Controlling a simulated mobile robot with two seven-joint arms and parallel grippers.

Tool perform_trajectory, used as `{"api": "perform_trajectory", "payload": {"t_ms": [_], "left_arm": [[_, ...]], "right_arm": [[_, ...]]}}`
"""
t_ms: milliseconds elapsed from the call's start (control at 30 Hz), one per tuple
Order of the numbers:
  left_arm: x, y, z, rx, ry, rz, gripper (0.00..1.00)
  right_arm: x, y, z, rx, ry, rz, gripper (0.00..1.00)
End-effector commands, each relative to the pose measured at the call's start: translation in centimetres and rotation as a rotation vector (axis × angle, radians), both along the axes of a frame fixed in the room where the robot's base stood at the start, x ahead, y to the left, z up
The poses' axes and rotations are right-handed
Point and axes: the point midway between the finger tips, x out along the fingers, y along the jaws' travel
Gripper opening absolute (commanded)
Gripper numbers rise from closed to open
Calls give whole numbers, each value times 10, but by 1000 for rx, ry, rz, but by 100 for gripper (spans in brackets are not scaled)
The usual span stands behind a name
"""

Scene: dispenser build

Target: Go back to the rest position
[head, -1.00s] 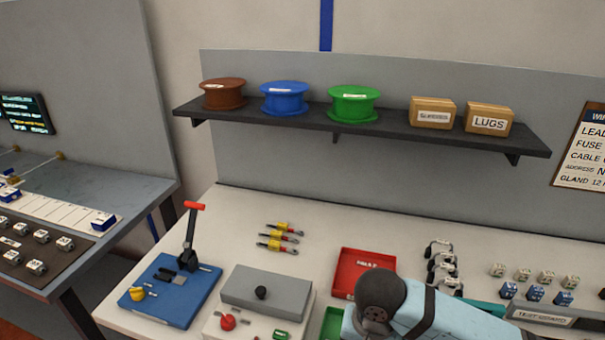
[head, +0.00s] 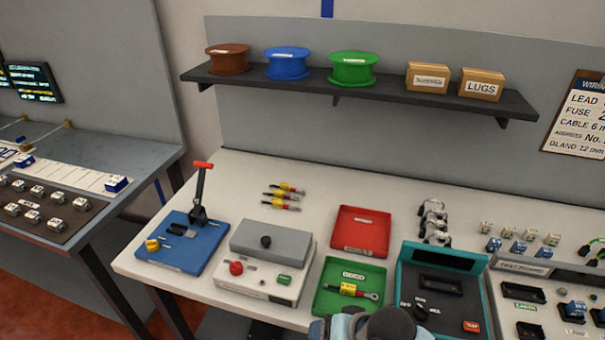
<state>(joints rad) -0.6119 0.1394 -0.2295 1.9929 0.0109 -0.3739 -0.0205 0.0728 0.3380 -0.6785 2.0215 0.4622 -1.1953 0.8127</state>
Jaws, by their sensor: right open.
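My right gripper (head: 366,325) shows only in part at the bottom edge, beside a dark round joint and light blue parts of my right arm. It is open, and I see nothing held in it. It is in front of the green tray (head: 322,303) and the teal-framed box (head: 408,262). A yellow-sleeved lead with a red part (head: 352,290) lies in the green tray. My left gripper is not in view.
A red tray (head: 361,232), a grey press box (head: 270,240) and a blue lever fixture (head: 184,243) stand on the white bench. The test board (head: 524,268) is at right. A shelf (head: 340,91) with spools and boxes hangs above. A gap separates the left bench.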

Motion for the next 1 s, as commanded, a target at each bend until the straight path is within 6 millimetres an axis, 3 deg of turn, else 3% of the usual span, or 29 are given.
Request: {"api": "perform_trajectory", "payload": {"t_ms": [167,300,567,700,1000], "left_arm": [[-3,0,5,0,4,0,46],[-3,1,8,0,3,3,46],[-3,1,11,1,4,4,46],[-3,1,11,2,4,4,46],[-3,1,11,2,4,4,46]], "right_arm": [[-16,-28,-34,0,-240,-27,65],[-40,-67,-61,-110,-427,-41,65],[-92,-128,-92,-363,-632,-5,65],[-103,-139,-96,-418,-666,12,65],[-103,-139,-96,-418,-666,12,65]]}}
